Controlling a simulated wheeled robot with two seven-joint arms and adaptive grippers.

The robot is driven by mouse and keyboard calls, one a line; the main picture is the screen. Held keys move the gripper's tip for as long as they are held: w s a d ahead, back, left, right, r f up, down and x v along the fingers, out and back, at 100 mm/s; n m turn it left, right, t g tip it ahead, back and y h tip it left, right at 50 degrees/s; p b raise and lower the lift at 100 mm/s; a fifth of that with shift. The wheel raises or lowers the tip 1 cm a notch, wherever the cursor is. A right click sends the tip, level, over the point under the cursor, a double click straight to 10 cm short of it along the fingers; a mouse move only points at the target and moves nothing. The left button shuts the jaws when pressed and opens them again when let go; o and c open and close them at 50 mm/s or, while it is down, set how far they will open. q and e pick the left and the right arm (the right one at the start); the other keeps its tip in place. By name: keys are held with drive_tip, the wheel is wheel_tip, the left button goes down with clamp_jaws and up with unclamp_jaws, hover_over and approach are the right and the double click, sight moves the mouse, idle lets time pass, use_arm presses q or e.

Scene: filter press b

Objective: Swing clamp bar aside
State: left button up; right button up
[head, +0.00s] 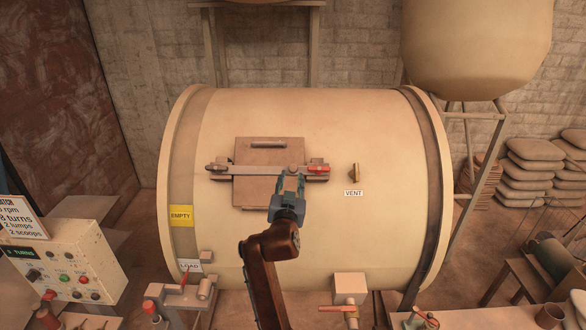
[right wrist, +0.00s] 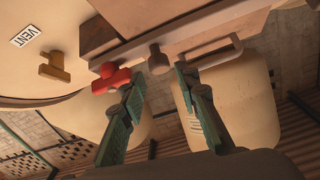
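The clamp bar (head: 248,171) lies level across the square hatch (head: 262,155) on the big drum. Its right end carries a red knob (head: 318,169), which also shows in the right wrist view (right wrist: 108,78). A round grey-brown knob (right wrist: 158,60) stands out from the bar, left of the red one in the head view. My right gripper (head: 291,177) is in front of the bar near this knob. In the right wrist view its two fingers (right wrist: 157,76) are apart, with the knob just beyond and between the tips; contact cannot be told. My left gripper is not in view.
A brass vent valve (head: 354,173) sticks out right of the hatch. The hatch handle (right wrist: 205,52) is close to one finger. A control box (head: 65,260) stands at lower left, and valve fittings (head: 348,290) stand below the drum.

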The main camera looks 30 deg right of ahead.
sight(293, 169)
drive_tip(key=p+x, duration=0.2)
drive_tip(key=x, duration=0.3)
drive_tip(key=shift+w+d, duration=0.5)
drive_tip(key=shift+w, duration=0.15)
drive_tip(key=shift+f, duration=0.1)
drive_tip(key=shift+c, duration=0.4)
clamp_jaws()
